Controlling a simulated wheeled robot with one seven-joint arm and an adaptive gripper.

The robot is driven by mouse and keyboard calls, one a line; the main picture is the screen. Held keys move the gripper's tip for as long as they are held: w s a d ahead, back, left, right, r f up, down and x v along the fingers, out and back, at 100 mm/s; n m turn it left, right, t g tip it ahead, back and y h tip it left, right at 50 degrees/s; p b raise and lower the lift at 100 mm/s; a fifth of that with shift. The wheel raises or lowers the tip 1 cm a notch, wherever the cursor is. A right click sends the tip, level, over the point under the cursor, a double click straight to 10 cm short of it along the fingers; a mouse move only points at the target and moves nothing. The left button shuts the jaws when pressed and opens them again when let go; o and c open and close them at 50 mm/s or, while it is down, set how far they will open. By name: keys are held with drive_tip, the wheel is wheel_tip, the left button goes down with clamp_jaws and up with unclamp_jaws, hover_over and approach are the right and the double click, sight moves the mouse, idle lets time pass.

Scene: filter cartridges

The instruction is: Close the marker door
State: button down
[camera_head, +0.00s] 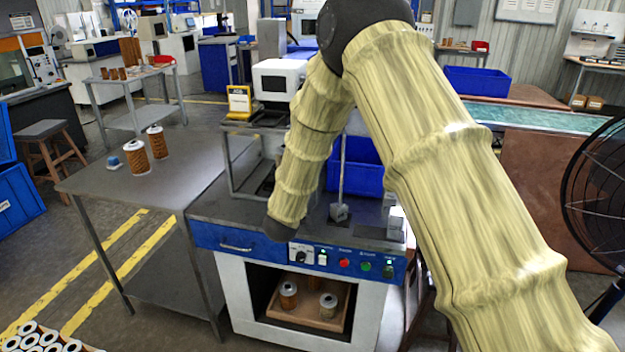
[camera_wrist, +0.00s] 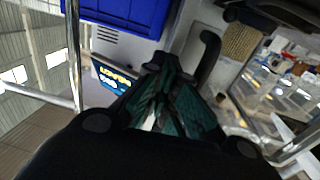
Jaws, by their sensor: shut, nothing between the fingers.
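The marker station is a blue-and-grey bench (camera_head: 210,208) with a white box-shaped head (camera_head: 278,68) above it. A thin metal frame (camera_head: 229,165) stands on its left side and may be part of the marker door; my arm hides much of the station, so I cannot tell how far the door stands open. In the wrist view, a clear panel with metal edges (camera_wrist: 285,90) shows at the right. My gripper (camera_wrist: 170,75) is shut and empty in the wrist view, its fingertips near a dark curved handle (camera_wrist: 207,58). Contact is unclear. My arm hides the gripper in the head view.
A blue bin (camera_head: 365,178) sits behind my arm on the bench. A row of buttons (camera_head: 344,263) lines the front, above an open shelf with a tray (camera_head: 333,322) of cartridges. A side table (camera_head: 190,160) holds two cartridges. A black fan (camera_head: 600,185) stands right.

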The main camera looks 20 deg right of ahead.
drive_tip(key=d+b+v, duration=0.1)
drive_tip(key=v, duration=1.2)
drive_tip(key=s+d+f+n+g+y, duration=0.1)
drive_tip(key=s+f+n+g+y, duration=0.1)
drive_tip(key=s+f, duration=0.6)
drive_tip(key=s+d+f+n+g+y+p, duration=0.1)
drive_tip(key=s+f+g+y, duration=0.15)
drive_tip(key=f, duration=0.85)
drive_tip(key=s+d+f+n+g+y, duration=0.1)
drive_tip(key=s+f+n+g+y, duration=0.15)
drive_tip(key=s+f, duration=0.6)
drive_tip(key=s+d+f+g+y, duration=0.1)
drive_tip(key=s+f+g, duration=0.3)
drive_tip(key=s, duration=1)
drive_tip(key=s+d+f+g+y+p, duration=0.1)
drive_tip(key=s+f+g, duration=0.3)
drive_tip(key=s+f, duration=0.4)
drive_tip(key=s+d+n+y, duration=0.1)
drive_tip(key=s, duration=0.5)
drive_tip(key=shift+s+f, duration=0.35)
drive_tip(key=shift+s, duration=0.05)
drive_tip(key=shift+d, duration=0.1)
